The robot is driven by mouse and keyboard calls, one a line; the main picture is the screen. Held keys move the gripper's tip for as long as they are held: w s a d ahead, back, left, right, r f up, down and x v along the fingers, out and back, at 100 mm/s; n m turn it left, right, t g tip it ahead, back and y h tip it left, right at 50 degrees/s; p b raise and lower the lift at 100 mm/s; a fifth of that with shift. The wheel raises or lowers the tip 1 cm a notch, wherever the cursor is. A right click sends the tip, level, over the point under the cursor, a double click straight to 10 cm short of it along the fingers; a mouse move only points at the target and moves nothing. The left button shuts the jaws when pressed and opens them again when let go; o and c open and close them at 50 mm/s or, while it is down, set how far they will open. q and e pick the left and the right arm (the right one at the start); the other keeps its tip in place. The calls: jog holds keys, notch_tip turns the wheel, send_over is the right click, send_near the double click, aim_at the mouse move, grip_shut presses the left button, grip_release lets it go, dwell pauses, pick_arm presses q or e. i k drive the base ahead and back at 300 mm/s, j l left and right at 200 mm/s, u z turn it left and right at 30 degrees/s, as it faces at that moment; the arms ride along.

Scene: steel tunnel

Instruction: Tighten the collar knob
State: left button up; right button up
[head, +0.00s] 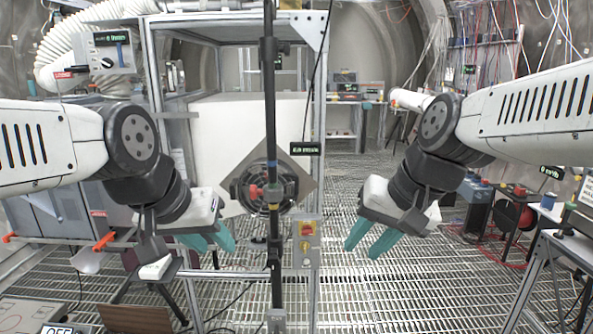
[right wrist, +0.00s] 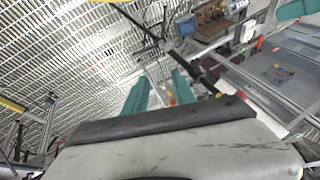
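A dark upright pole (head: 270,110) stands in the middle of the head view. A small collar (head: 275,188) sits on it, with a red knob (head: 255,192) on its left side. The gap between collar parts is too small to tell. My left gripper (head: 209,239) is open and empty, left of the pole and lower than the knob. My right gripper (head: 367,240) is open and empty, right of the pole, also lower than the knob. Its two teal fingers stand apart in the right wrist view (right wrist: 160,92). Neither gripper touches the pole.
A round dark fitting on a tilted square plate (head: 303,170) is behind the collar. A switch box with red and yellow parts (head: 306,243) is on the frame post right of the pole. An aluminium frame (head: 318,120) stands close by. Grated floor (head: 420,290) is open at right.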

aim_at(254, 191)
jog(key=i+j+z, duration=0.25)
jog(key=j, duration=0.4)
jog(key=j+z, duration=0.25)
jog(key=j, duration=0.4)
jog(key=k+l+u, duration=0.15)
jog(key=l, duration=0.25)
jog(key=k+l+u, duration=0.2)
jog(key=l, duration=0.25)
jog(key=l+u, duration=0.15)
jog(key=l, duration=0.25)
jog(key=j+z, duration=0.4)
jog(key=z, duration=0.15)
